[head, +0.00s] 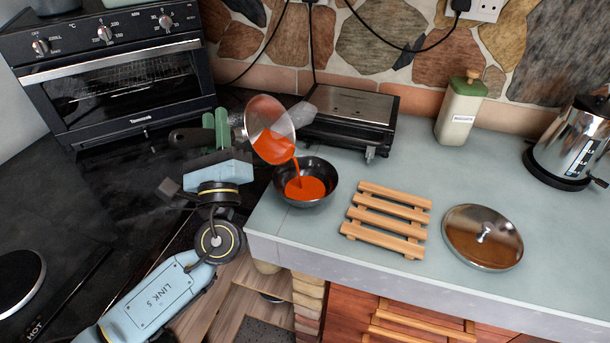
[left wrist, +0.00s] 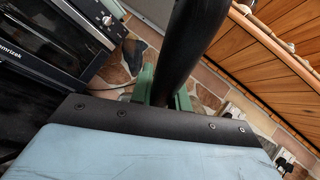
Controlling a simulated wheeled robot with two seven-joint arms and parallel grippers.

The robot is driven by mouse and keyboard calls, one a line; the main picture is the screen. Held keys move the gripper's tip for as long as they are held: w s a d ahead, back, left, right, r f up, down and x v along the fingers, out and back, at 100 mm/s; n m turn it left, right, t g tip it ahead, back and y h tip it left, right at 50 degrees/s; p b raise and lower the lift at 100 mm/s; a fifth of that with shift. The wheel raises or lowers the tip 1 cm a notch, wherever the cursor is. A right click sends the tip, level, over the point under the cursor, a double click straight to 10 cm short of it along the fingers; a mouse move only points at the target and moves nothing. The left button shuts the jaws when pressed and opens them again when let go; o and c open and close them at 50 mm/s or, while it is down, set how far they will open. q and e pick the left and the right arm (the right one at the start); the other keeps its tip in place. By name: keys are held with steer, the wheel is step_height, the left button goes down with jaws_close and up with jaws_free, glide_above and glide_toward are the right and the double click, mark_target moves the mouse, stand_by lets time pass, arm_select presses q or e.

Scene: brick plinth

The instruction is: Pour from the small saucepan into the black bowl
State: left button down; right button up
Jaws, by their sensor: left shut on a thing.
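The small saucepan (head: 273,116) is tilted steeply above the black bowl (head: 310,168), with its opening facing down and to the right. An orange-red liquid runs from its rim in a thin stream into the bowl. Orange-red liquid (head: 304,188) lies in the bowl, and some still shows inside the pan. My left gripper (head: 216,130) has green fingers and is shut on the saucepan's dark handle. In the left wrist view the black handle (left wrist: 190,50) passes between the green fingers (left wrist: 163,88). The bowl stands upright on the counter. My right gripper is not in view.
A wooden slatted trivet (head: 388,219) and a lid (head: 482,238) lie right of the bowl. A flat grill (head: 346,114) stands behind it. A bottle (head: 458,115) and a kettle (head: 573,148) stand at right, a toaster oven (head: 130,90) at left.

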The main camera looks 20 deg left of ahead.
arm_select(q)
steer(key=shift+d+m+t+h, duration=0.5)
steer(key=shift+d+m, duration=0.05)
steer(key=shift+m, duration=0.35)
steer(key=shift+s+d+r+m+t+h+p, duration=0.1)
steer(key=shift+d+r+m+t+h+p, duration=0.25)
steer(key=shift+d+m+h, duration=0.35)
steer(key=shift+d+r+m+t+h+p, duration=0.1)
steer(key=shift+d+r+m+t+h, duration=0.25)
steer(key=shift+m, duration=0.55)
